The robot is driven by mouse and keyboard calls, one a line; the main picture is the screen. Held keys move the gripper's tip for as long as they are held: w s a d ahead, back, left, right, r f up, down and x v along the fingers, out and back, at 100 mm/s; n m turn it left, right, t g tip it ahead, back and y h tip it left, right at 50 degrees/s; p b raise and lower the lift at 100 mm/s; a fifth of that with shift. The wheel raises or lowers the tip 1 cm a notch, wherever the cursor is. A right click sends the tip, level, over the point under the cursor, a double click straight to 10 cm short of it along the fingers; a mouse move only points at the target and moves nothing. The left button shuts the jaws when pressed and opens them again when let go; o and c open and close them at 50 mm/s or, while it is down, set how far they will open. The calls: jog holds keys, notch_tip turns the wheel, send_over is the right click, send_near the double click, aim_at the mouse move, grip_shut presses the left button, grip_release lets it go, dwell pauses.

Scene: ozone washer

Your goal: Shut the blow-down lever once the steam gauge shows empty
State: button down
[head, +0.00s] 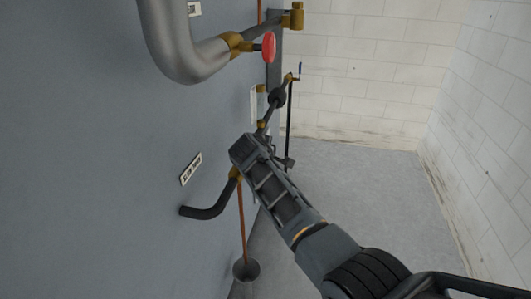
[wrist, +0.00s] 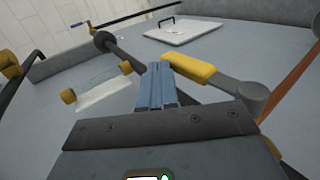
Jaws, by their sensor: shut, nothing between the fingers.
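A lever with a yellow grip (wrist: 188,70) on a grey bar shows in the wrist view; I take it for the blow-down lever. My gripper (wrist: 155,84) is shut and empty, with its fingertips just left of the grip; I cannot tell whether they touch it. In the head view, my gripper (head: 243,152) is close to the grey panel and hides the lever. A glass tube (wrist: 103,82) between two brass fittings, seemingly the gauge, is left of my fingers. It also shows in the head view (head: 261,102). It looks clear, but its level is too small to read.
A bent dark pipe (head: 207,210) and a label (head: 190,168) are on the panel left of my gripper. A copper pipe (head: 241,220) runs down to a bucket (head: 246,270). A red handwheel (head: 268,47) and a large pipe (head: 180,55) are above. The floor (head: 360,185) at right is clear.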

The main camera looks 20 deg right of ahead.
dwell(0.7)
jog(key=shift+r, duration=0.2)
notch_tip(320, 180, up, 13)
jog(key=p, duration=0.2)
jog(key=shift+r, duration=0.2)
jog(key=shift+s+a, duration=0.15)
